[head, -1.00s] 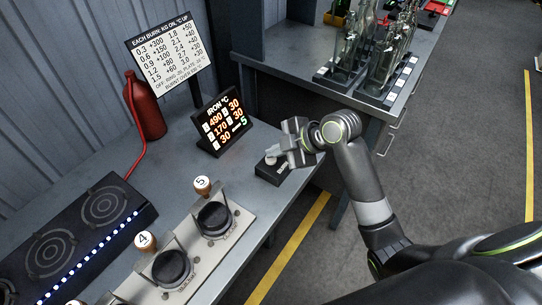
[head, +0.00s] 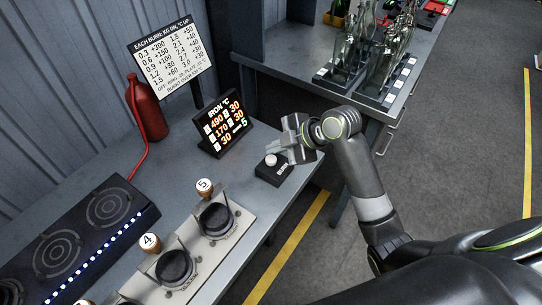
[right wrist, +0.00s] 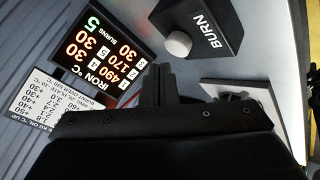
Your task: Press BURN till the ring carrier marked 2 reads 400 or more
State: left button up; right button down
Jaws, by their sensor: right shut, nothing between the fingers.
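The BURN box (head: 273,171) is a small black box with a pale round button (head: 271,160), near the bench's right edge. It also shows in the right wrist view, with its button (right wrist: 178,43) uncovered. My right gripper (head: 281,148) is shut and empty, just above and beside the button, apart from it. The black display (head: 223,124), headed IRON °C, reads 490, 170 and 30 in its left column, 170 being the second row. Its right column reads 30, 30 and BURNS 5. The carriers marked 4 (head: 150,243) and 5 (head: 204,188) stand in front; the one marked 2 is not visible.
A burn chart (head: 166,55) stands behind the display, next to a red extinguisher (head: 148,107). A black ringed plate unit (head: 80,235) with a row of lights lies at the left. Glass bottles (head: 376,50) stand on another bench behind my right arm.

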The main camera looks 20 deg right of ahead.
aim_at(276, 159)
jog(key=shift+r+p, duration=1.9)
jog(key=shift+r, duration=0.45)
